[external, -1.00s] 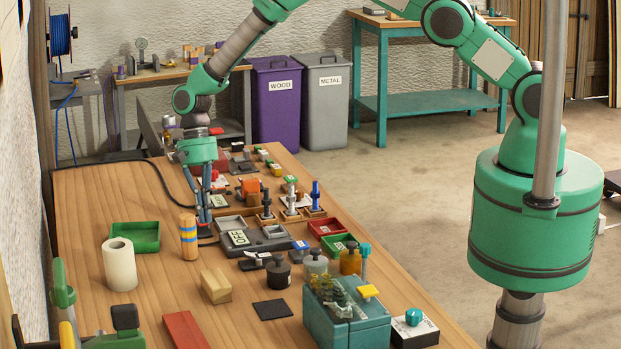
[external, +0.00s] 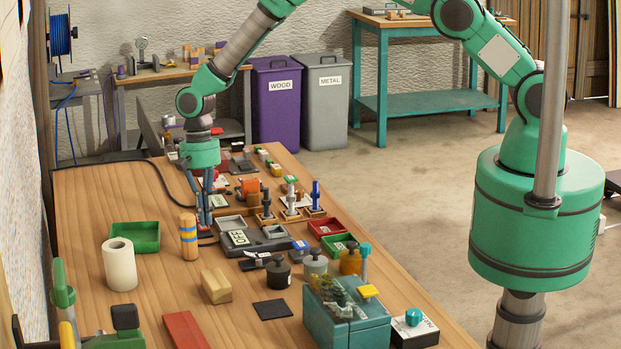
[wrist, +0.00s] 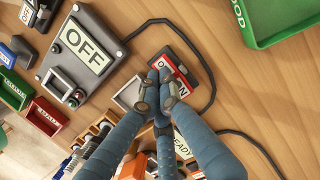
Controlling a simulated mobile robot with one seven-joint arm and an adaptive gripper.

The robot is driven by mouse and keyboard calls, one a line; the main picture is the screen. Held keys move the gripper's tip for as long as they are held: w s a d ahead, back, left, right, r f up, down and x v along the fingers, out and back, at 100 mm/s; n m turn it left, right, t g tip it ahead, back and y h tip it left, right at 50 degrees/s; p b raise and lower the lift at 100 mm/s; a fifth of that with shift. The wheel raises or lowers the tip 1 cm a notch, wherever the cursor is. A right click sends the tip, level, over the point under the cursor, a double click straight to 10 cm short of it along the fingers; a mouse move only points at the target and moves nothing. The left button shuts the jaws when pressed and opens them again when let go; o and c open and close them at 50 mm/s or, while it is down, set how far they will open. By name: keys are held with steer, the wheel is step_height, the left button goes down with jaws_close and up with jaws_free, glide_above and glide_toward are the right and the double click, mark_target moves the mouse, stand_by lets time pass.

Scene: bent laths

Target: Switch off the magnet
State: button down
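A grey unit (wrist: 62,72) with a large sign reading OFF (wrist: 86,46) lies on the bench in the wrist view. It also shows in the external view (external: 262,246), its sign again reading OFF. A black cable runs from it past a small dark panel (wrist: 190,62) with a red and white label. The label is partly covered by my fingers; the letters "O" and "N" show. My gripper (wrist: 160,95) has its fingertips together over this panel, with nothing seen between them. In the external view my gripper (external: 205,220) points down beside the grey unit. Contact cannot be told.
A green tray (wrist: 275,18) marked WOOD lies at upper right in the wrist view. A striped wooden cylinder (external: 189,238) stands close to my gripper. Upright tools (external: 291,200) and small trays (external: 328,227) crowd the right side.

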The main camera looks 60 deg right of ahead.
steer(key=shift+w+d+f, duration=0.3)
steer(key=shift+d, duration=0.35)
steer(key=shift+w+r, duration=0.1)
steer(key=shift+r, duration=0.1)
steer(key=shift+w+r+p, duration=0.3)
steer(key=shift+r+p, duration=0.1)
steer(key=shift+r, duration=0.4)
step_height(320, 180, up, 12)
steer(key=w+d, duration=0.1)
steer(key=d, duration=0.1)
steer(key=shift+w+d+p, duration=0.2)
steer(key=shift+w+p, duration=0.1)
